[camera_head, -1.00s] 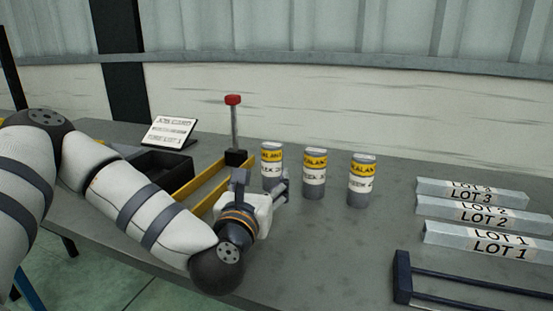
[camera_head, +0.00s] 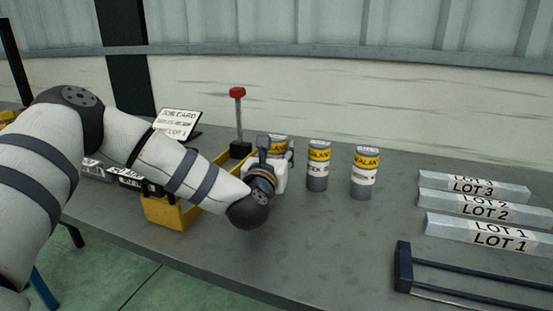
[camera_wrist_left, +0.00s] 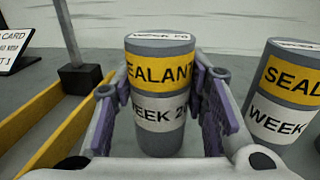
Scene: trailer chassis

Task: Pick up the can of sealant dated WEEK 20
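Three grey sealant cans with yellow and white labels stand upright in a row on the bench. My left gripper (camera_head: 276,167) is at the leftmost can (camera_head: 278,142), partly hiding it in the head view. In the left wrist view this can (camera_wrist_left: 160,88) stands between the two open fingers, one on each side, with no clear grip on it. Its front label reads SEALANT and WEEK 2, with the last digit cut off; the lid print is small and blurred. The middle can (camera_head: 318,166) and the right can (camera_head: 364,174) stand apart. My right gripper is not in view.
A yellow tray (camera_head: 172,213) and a post with a red top (camera_head: 238,110) stand left of the cans. A job card (camera_head: 178,123) is behind. Bars marked LOT 1 (camera_head: 490,234), LOT 2 and LOT 3 and a dark blue frame (camera_head: 404,268) lie at right.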

